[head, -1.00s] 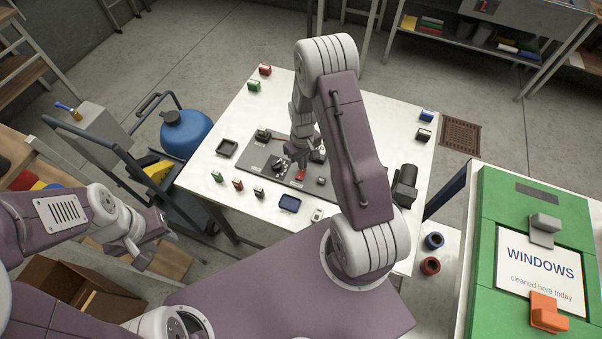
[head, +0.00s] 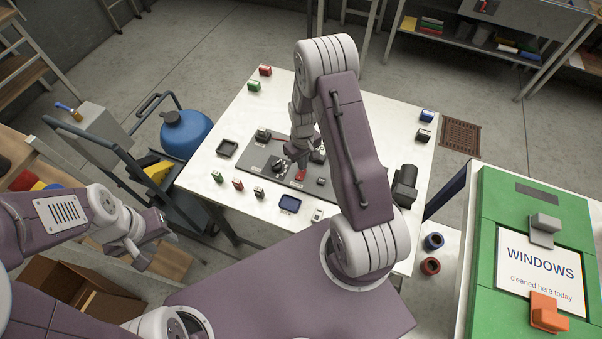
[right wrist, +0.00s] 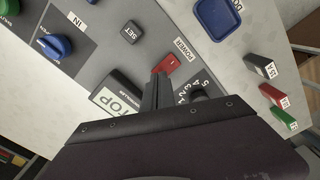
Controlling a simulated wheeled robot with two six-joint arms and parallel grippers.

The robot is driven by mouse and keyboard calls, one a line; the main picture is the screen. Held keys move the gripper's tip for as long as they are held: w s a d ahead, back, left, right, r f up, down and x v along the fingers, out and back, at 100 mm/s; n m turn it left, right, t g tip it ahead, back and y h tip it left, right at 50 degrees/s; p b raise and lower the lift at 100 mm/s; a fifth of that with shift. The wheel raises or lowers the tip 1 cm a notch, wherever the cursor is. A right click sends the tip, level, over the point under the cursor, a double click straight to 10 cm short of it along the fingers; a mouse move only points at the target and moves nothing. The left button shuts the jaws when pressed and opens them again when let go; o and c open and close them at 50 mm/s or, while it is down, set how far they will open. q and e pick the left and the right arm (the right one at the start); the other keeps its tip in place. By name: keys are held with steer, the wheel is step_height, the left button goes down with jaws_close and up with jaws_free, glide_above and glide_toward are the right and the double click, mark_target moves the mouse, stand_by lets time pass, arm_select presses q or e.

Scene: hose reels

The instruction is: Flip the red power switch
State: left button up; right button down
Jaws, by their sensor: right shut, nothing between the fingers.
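The red power switch (right wrist: 167,64) is on the grey panel (head: 272,157), beside a label reading POWER. In the head view the red switch (head: 300,175) shows just below my right gripper (head: 298,160). My right gripper (right wrist: 157,88) is shut and empty in the right wrist view, its fingertips at the near end of the red switch. I cannot tell whether they touch it. My left gripper (head: 146,252) is at the left, away from the panel, and its fingers are too unclear to judge.
The panel also carries a black SET button (right wrist: 131,32), a blue knob (right wrist: 54,45) and a block marked STOP (right wrist: 118,98). Small coloured blocks and a blue tray (head: 289,204) stand on the white table (head: 215,185). A green board (head: 487,225) is at the right.

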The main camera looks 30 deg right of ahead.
steer(key=shift+f+b, duration=0.7)
steer(key=shift+f, duration=0.2)
stand_by(0.9)
steer(key=shift+r, duration=0.1)
step_height(320, 180, up, 7)
steer(key=p, duration=0.6)
stand_by(0.4)
